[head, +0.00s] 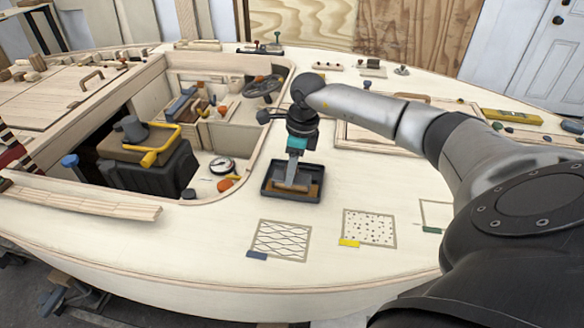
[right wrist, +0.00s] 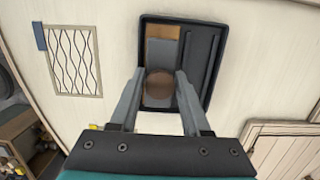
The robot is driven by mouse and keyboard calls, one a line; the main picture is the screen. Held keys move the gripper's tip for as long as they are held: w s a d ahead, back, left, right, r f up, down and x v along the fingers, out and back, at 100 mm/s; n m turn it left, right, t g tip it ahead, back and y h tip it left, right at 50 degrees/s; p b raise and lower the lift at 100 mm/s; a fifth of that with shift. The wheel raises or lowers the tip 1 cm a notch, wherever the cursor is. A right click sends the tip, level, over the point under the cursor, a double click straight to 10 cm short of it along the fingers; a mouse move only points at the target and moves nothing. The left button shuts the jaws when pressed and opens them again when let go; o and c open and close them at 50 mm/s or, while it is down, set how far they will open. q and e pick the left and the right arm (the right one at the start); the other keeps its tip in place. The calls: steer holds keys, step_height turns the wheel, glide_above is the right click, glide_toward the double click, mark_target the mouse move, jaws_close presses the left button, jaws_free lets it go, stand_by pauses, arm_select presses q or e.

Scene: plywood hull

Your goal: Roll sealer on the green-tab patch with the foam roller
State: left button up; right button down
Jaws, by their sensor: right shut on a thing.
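The green-tab patch (head: 437,214) is a plain outlined square on the pale deck in the head view. Its green tab (head: 432,230) is at its lower edge, and my right arm hides its right part. The roller's grey lower part is in or just above the tray; contact is unclear. Brown sealer (head: 313,191) shows in the tray. My left gripper is out of view.
The open cockpit (head: 200,180) with a black box is at left. A yellow level (head: 511,117) lies far right.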

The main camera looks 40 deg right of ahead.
steer(key=shift+f, duration=0.1)
steer(key=shift+r+p, duration=0.65)
steer(key=shift+r, duration=0.1)
step_height(320, 180, up, 4)
steer(key=p, duration=0.3)
steer(key=shift+r, duration=0.1)
steer(key=shift+r+p, duration=1.1)
steer(key=shift+r, duration=0.2)
steer(key=shift+f, duration=0.1)
